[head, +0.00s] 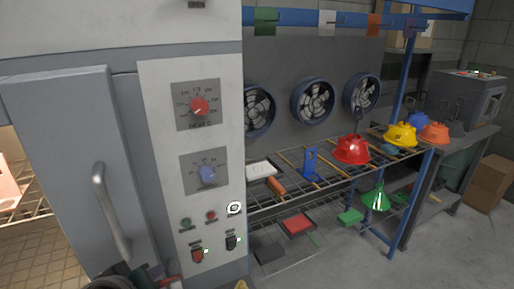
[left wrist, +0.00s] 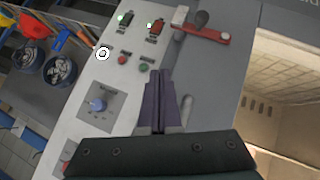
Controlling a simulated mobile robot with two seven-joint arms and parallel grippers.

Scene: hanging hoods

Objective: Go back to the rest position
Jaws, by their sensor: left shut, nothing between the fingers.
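My left gripper (left wrist: 163,100) is shut and empty in the left wrist view, its two dark purple fingers together in front of the pale control panel (left wrist: 130,85). In the head view only a dark part of my left arm or gripper shows at the bottom edge, below the panel (head: 160,150); its fingertips cannot be made out there. My right gripper is not seen. The panel carries a red dial (head: 199,106), a blue dial (head: 207,175) and small buttons and switches. A red lever (left wrist: 205,34) shows beyond the fingers in the wrist view.
A grey door (head: 70,170) with a metal handle (head: 110,210) is left of the panel. Floor is open at bottom right.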

